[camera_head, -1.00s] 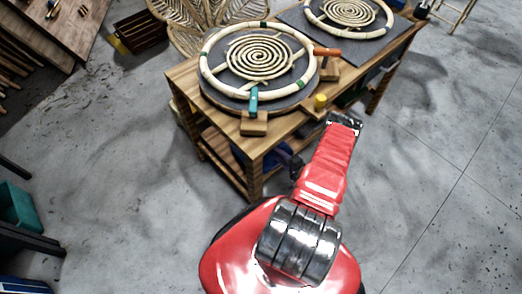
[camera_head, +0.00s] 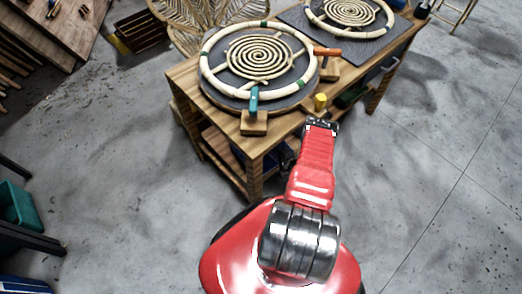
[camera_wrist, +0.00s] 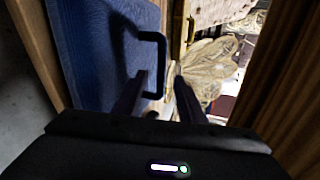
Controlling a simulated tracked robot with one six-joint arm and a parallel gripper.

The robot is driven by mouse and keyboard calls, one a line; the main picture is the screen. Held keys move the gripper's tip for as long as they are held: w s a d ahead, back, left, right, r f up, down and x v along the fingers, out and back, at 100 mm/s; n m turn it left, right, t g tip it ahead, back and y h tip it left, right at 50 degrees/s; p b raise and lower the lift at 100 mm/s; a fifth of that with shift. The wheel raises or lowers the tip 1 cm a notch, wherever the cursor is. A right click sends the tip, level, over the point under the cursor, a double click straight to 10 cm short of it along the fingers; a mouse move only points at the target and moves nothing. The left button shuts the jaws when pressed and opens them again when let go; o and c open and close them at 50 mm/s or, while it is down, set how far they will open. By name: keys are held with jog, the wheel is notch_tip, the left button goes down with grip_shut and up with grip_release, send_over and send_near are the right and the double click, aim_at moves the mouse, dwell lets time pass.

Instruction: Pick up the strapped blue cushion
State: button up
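The blue cushion (camera_wrist: 100,50) fills the upper left of the wrist view. A black loop strap (camera_wrist: 162,65) stands out at its right side and casts a shadow on the blue face. My gripper (camera_wrist: 160,80) is open, its two dark fingers apart. In the picture the loop's right side lies between the fingertips; I cannot tell whether it is between them in depth. Nothing is clamped. In the head view, a little blue (camera_head: 238,153) shows under the workbench, and my gripper is mostly hidden behind my red arm and the bench.
The wooden workbench (camera_head: 258,143) carries round rattan frames (camera_head: 258,60) with clamps. Its wooden posts stand close on both sides of my gripper in the wrist view. A yellow-brown bracket (camera_wrist: 181,30) is just beyond the strap. Open grey floor (camera_head: 440,200) lies to the right.

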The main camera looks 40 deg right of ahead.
jog(key=shift+x, duration=2.55)
jog(key=shift+a, duration=0.1)
jog(key=shift+c, duration=0.2)
grip_shut()
